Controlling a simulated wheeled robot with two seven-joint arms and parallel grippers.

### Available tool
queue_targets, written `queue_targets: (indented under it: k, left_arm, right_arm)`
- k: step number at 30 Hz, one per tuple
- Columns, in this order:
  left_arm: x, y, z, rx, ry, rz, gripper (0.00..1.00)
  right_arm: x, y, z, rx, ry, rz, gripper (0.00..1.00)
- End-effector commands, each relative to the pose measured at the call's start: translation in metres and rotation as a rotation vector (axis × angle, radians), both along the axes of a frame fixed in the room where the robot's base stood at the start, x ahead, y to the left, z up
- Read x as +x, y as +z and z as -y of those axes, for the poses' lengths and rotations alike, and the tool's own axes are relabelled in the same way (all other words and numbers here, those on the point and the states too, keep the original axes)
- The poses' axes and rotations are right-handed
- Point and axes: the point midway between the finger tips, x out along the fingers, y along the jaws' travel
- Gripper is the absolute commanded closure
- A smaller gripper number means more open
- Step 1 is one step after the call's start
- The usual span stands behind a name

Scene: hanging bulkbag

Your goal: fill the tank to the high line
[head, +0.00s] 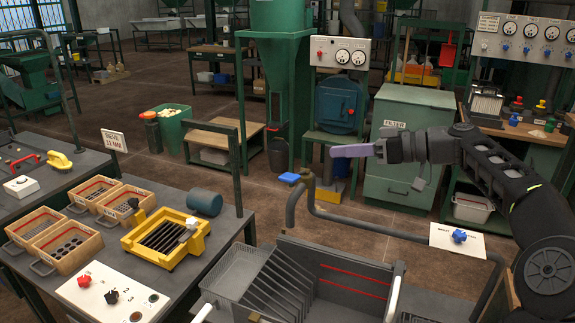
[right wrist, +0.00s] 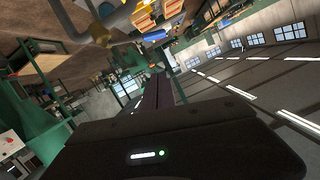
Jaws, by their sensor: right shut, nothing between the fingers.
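The grey tank (head: 384,302) stands at the bottom middle of the head view. Two red lines (head: 350,282) run across its inner wall, one above the other. Slanted grey plates (head: 275,282) fill its left part. A grey pipe (head: 400,236) runs above and behind it. A blue handle (head: 290,178) is at the pipe's left upright, and a blue knob (head: 459,236) sits on a white plate at right. I cannot make out a water level. My right gripper (head: 334,151) is shut and empty, raised behind the tank, its purple fingers pointing left; they also show in the wrist view (right wrist: 157,92).
A bench at left holds a yellow slotted tray (head: 165,240), wooden boxes (head: 64,240) and a white panel with knobs (head: 112,298). A green filter cabinet (head: 410,150) stands behind my right arm. A gauge panel (head: 340,52) is behind. Open floor lies between.

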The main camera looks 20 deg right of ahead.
Motion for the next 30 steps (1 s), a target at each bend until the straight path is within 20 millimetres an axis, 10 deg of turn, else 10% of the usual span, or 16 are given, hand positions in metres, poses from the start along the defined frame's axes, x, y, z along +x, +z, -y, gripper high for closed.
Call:
queue_targets:
  k: [17,30]
  left_arm:
    - [0.0,0.005,0.0,0.001,0.0,-0.001,0.45]
    - [-0.004,0.032,-0.002,0.008,0.004,-0.011,0.45]
  right_arm:
    - [0.005,0.003,-0.007,-0.004,0.007,0.01,1.0]
    - [0.058,-0.013,-0.062,-0.001,0.01,0.009,1.0]
